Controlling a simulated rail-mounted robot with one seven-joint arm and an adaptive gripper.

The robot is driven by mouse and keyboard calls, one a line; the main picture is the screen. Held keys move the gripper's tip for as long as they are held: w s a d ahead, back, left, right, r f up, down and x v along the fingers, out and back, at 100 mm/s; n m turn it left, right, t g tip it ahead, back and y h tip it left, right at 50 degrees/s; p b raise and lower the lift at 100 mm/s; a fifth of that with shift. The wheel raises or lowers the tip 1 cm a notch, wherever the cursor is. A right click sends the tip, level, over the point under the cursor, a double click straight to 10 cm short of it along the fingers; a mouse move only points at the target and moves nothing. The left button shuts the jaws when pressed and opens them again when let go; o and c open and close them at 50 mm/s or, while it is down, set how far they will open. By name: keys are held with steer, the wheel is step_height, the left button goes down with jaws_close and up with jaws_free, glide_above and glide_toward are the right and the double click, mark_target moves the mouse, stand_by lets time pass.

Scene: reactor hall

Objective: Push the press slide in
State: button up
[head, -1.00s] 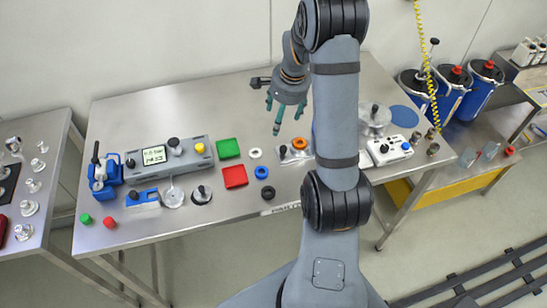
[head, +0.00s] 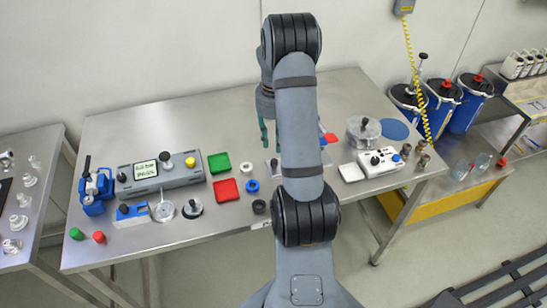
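A blue press-like device (head: 94,190) with a black upright lever stands at the left end of the table. Beside it is a low blue-and-grey unit (head: 133,213) with a black knob and a clear round dish. I cannot tell which part is the press slide. My gripper (head: 270,133) hangs over the middle of the table, well right of both. Its teal fingers are apart with nothing visible between them. My arm partly hides it.
A grey box with a display (head: 160,175) stands behind the unit. Green (head: 219,162) and red (head: 226,189) trays and several rings lie between it and my gripper. A white device (head: 381,161) and a clear round vessel (head: 363,131) stand on the right. The table's back is clear.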

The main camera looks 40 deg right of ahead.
step_height(320, 180, down, 8)
steer(key=shift+f+p, duration=0.15)
steer(key=shift+p, duration=0.8)
steer(key=shift+c, duration=0.7)
jaws_close()
